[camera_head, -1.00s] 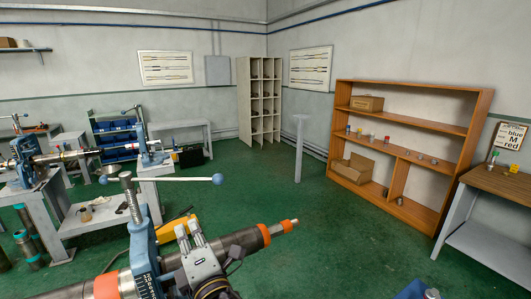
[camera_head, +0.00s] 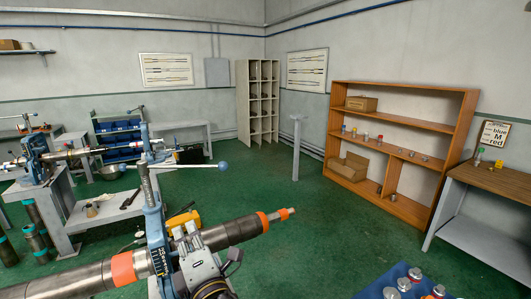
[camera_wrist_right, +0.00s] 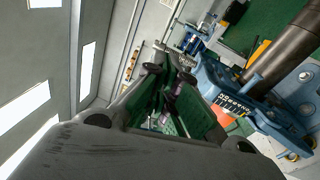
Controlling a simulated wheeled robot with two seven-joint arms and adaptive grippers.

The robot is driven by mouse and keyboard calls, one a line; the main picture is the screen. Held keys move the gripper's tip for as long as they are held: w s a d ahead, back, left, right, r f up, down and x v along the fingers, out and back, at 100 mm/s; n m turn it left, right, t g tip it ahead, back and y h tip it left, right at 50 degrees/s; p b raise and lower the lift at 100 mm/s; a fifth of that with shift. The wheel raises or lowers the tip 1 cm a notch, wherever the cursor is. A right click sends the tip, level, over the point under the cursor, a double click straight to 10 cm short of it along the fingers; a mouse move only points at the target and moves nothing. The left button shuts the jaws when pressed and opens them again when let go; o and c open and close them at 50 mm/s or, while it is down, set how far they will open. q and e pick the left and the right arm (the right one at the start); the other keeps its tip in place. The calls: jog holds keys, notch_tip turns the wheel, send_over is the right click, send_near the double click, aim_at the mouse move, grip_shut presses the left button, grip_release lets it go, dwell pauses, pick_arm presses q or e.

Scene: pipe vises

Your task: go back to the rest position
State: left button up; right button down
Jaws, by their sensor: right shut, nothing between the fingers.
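My right gripper (camera_head: 186,232) is low in the head view, in front of the blue pipe vise (camera_head: 156,225). Its fingers are shut and empty. A long steel pipe (camera_head: 225,234) with orange bands lies clamped in this vise, close beside the gripper in the picture. Whether the gripper touches the pipe or vise cannot be told. In the right wrist view, the dark fingers (camera_wrist_right: 165,97) point away from the camera, with the blue vise and pipe to their right. My left gripper is not in view.
A blue tray (camera_head: 371,291) with several metal-lidded jars stands at the bottom right. A brown shelf (camera_head: 408,125) and a wood-topped bench (camera_head: 500,181) are at the right. Another vise (camera_head: 36,157) with a pipe is at the left.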

jog(key=w+d+f+m+g+h, duration=0.3)
jog(key=d+f+m+g+h, duration=0.35)
jog(key=d+f+m, duration=1.05)
jog(key=s+d+f+m+g+h, duration=0.2)
jog(key=s+d+f+m+g, duration=0.15)
jog(key=s+d+f, duration=0.65)
jog(key=s+d+f+m+g+h, duration=0.2)
jog(key=s+d+f+m+g, duration=0.15)
jog(key=s+d+f, duration=0.7)
notch_tip(320, 180, down, 30)
jog(key=d, duration=0.2)
jog(key=s+d+f+g, duration=0.1)
jog(key=s+d+f, duration=0.1)
jog(key=s+f, duration=0.8)
jog(key=s+d+f+g, duration=0.1)
jog(key=s+d+f, duration=0.1)
jog(key=s+f, duration=0.8)
jog(key=s, duration=0.2)
jog(key=shift+s+d, duration=0.15)
jog(key=shift+s, duration=0.15)
